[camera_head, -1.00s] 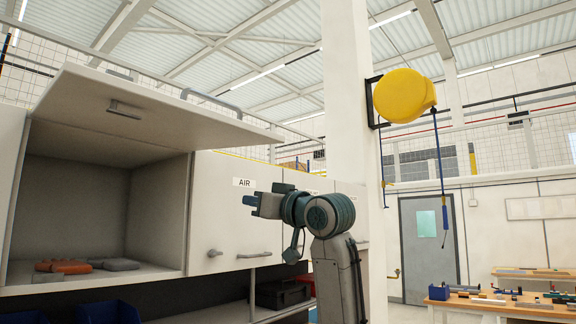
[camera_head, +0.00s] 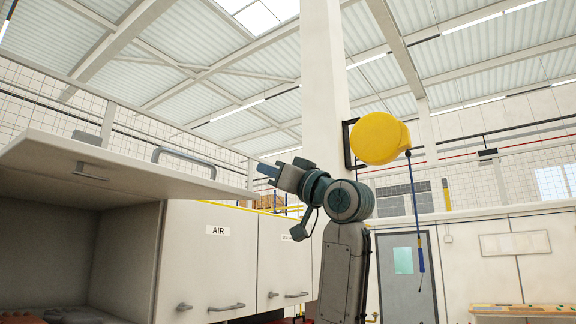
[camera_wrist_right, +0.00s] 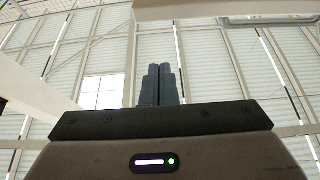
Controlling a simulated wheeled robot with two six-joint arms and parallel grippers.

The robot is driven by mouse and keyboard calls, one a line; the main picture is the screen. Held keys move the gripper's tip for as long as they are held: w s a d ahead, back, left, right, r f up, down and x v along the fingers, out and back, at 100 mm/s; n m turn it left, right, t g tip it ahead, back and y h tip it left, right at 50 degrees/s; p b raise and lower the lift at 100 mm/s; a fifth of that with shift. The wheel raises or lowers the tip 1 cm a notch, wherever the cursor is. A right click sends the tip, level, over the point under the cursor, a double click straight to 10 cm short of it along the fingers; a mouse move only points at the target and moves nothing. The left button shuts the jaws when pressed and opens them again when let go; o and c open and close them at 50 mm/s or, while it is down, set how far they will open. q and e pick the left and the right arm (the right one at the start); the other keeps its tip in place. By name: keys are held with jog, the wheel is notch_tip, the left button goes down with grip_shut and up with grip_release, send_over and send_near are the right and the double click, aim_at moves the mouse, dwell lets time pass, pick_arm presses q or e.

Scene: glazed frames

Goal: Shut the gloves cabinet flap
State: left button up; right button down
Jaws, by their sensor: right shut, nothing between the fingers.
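The cabinet flap (camera_head: 120,165) is swung up and sticks out roughly level above an open compartment (camera_head: 50,240) at the left of the head view. A grey bar handle (camera_head: 185,157) sits on its outer face. No label shows on the flap. My right gripper (camera_head: 264,170) is shut and empty, raised close to the flap's right end; I cannot tell whether they touch. In the right wrist view its fingers (camera_wrist_right: 160,84) are together, pointing up, with a pale panel edge and a handle (camera_wrist_right: 268,20) above. My left gripper is not in view.
A shut door labelled AIR (camera_head: 205,265) is right of the open compartment, with another shut door (camera_head: 285,258) beyond. A white column (camera_head: 325,70) carries a yellow reel (camera_head: 378,138) with a hanging blue cord. Grey items lie inside the compartment (camera_head: 75,315).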

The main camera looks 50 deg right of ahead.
jog(key=f, duration=0.1)
jog(key=w+f, duration=0.1)
jog(key=f, duration=0.1)
jog(key=shift+w+f, duration=0.25)
jog(key=shift+a, duration=0.1)
